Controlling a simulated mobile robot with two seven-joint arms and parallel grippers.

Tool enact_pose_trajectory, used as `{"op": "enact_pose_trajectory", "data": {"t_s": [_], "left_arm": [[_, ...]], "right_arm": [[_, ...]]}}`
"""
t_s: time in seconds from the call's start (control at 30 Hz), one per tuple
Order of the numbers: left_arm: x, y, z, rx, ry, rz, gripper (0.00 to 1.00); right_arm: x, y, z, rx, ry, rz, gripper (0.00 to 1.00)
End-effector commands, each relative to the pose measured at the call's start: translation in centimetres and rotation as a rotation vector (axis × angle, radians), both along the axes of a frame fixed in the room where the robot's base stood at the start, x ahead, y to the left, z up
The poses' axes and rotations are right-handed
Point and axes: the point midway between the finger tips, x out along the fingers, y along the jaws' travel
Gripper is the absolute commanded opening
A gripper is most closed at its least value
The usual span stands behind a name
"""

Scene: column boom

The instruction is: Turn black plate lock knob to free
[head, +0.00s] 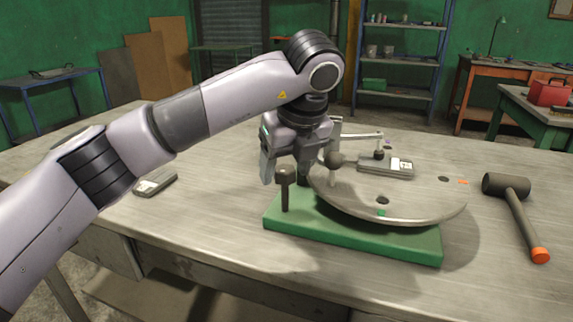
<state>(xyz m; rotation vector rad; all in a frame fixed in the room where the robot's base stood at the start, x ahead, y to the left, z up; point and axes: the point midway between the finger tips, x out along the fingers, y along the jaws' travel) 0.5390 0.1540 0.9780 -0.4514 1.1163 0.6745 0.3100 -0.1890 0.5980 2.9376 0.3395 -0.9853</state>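A black knob (286,174) on a dark upright stem stands at the left end of the green base (352,239), beside the round grey plate (425,208). A second dark, rounder knob (334,159) sits on a pale stem over the plate's left side. My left gripper (285,170) points down at the plate's left edge, with its fingers apart, close to the black knob. I cannot tell whether it touches the knob, and the gripper partly hides the column area behind. My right gripper is out of view.
A pale arm (360,136) reaches over the plate above a grey block with a white label (386,165). The plate has dark holes and a green mark (381,212). A mallet (515,205) lies at right, a grey device (155,183) at left. The table front is clear.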

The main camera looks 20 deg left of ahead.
Motion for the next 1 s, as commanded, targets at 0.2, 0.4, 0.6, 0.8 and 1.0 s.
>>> {"op": "enact_pose_trajectory", "data": {"t_s": [0.2,0.4,0.6,0.8,1.0], "left_arm": [[-0.3,-0.4,1.5,0.000,-0.004,-0.001,0.65],[-1.2,-1.2,4.3,0.001,-0.004,-0.001,0.65],[-1.8,-1.8,6.2,0.000,-0.001,0.000,0.65],[-2.0,-1.9,6.6,0.001,0.001,0.000,0.65],[-2.0,-1.9,6.6,-0.001,0.001,0.000,0.65]], "right_arm": [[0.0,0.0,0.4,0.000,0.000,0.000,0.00],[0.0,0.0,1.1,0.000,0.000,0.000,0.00],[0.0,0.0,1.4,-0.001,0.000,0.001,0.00],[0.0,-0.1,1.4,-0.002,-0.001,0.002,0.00],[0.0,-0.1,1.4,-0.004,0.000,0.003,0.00]]}}
